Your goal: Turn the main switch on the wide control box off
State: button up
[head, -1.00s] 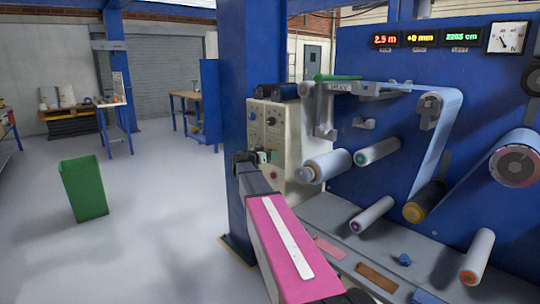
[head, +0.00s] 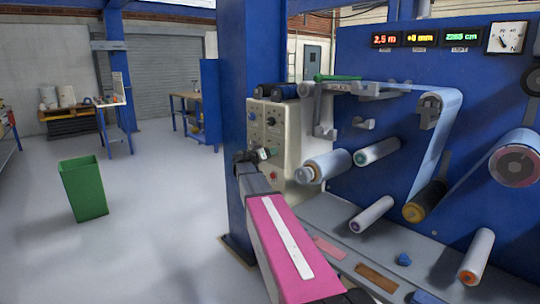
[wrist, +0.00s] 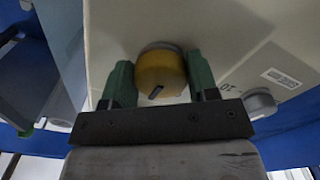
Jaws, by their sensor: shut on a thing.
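The cream control box (head: 285,125) stands against the blue column at the middle of the head view, with knobs and buttons on its face. In the wrist view, a round yellow knob (wrist: 160,68) with a dark mark on it sticks out of the cream panel. My gripper (wrist: 160,78) has one green finger on each side of the knob and is shut on it. In the head view my gripper (head: 264,155) is at the lower part of the box's face, and the knob is hidden there. Which way the knob points is hard to tell.
A grey knob (wrist: 260,102) sits right of my gripper, below a barcode label (wrist: 282,78). Film rollers (head: 376,152) stick out from the blue machine right of the box. A green bin (head: 84,188) stands on the open floor at left.

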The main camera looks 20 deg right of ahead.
jog(key=n, duration=0.4)
jog(key=shift+s, duration=0.1)
jog(key=shift+r+n, duration=0.1)
jog(key=shift+n, duration=2.1)
jog(key=o, duration=0.9)
jog(key=shift+o, duration=0.2)
jog(key=v, duration=1)
jog(key=shift+a, duration=0.4)
jog(key=shift+s, duration=0.15)
